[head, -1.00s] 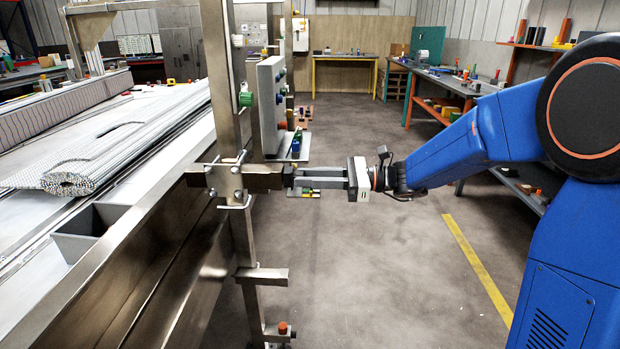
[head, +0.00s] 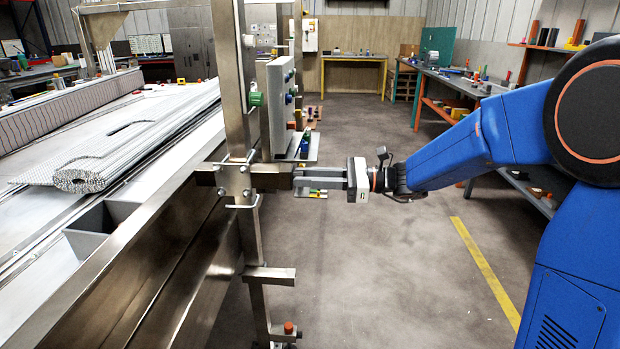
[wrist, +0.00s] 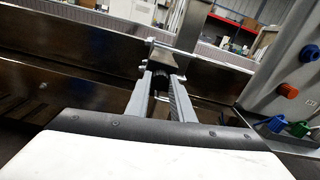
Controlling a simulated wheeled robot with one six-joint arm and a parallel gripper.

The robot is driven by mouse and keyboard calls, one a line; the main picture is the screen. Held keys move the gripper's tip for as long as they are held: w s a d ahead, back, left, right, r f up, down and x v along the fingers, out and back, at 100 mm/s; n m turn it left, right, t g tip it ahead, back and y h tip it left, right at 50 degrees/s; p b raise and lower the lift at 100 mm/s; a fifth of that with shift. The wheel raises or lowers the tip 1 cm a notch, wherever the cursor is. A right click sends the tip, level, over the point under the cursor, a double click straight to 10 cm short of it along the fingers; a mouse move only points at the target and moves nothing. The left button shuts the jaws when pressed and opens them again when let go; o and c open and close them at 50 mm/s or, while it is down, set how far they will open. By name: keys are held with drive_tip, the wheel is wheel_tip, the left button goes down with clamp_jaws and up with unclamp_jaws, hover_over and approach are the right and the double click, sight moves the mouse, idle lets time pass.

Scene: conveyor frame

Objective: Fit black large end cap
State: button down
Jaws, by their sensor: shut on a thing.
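My gripper (head: 300,179) reaches left from my blue arm, its two grey fingers level. It is shut on the black end cap (wrist: 159,83), which shows dark between the fingers in the wrist view. In the head view the fingers mostly hide the cap. The short horizontal steel tube (head: 271,179) sticks out right from the clamped joint on the upright post, in line with the fingers. Its end (wrist: 163,61) lies right ahead of the cap in the wrist view. The fingertips are at the tube's end; how deep the cap sits is hidden.
The steel upright (head: 238,110) and conveyor side rail (head: 130,260) stand left of the gripper. A grey control box (head: 281,105) with coloured knobs is above and behind. A lower stub (head: 270,274) juts out below. Open floor (head: 390,240) lies to the right.

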drive_tip(key=c, duration=1.5)
unclamp_jaws()
drive_tip(key=shift+o, duration=0.2)
drive_tip(key=d, duration=1.7)
drive_tip(key=shift+s+d, duration=0.2)
drive_tip(key=shift+s, duration=0.1)
